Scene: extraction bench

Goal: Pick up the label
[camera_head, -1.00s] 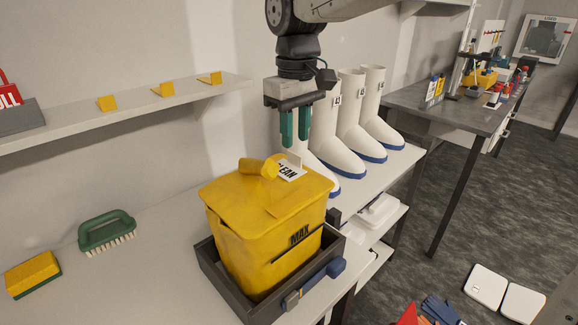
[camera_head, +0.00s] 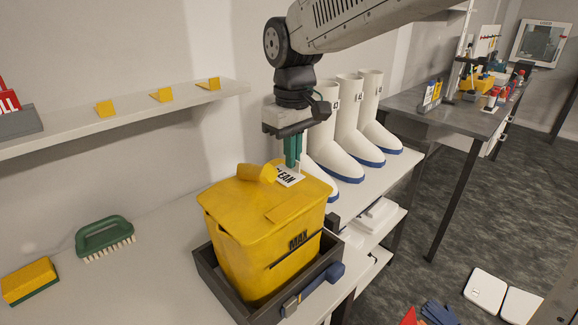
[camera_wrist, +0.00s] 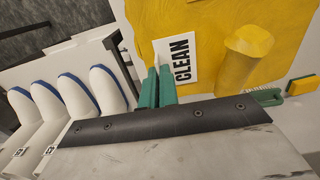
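The label (camera_head: 287,178) is a small white card with black CLEAN lettering and a thin upright tab. It lies on the lid of the yellow bin (camera_head: 250,235), beside the lid's raised knob. It also shows in the wrist view (camera_wrist: 178,60). My gripper (camera_head: 292,164) points down at the label's back edge. In the wrist view, its green fingers (camera_wrist: 159,70) are close together with the white tab between them, and it looks shut on that tab. The fingers hide part of the tab. The card still appears to rest on the lid.
The bin stands in a dark tray (camera_head: 225,286) with a blue-handled tool (camera_head: 314,288) at its front. White boots (camera_head: 352,140) stand close to the right of my gripper. A green brush (camera_head: 104,236) and yellow sponge (camera_head: 29,281) lie left. A wall shelf (camera_head: 130,118) is behind.

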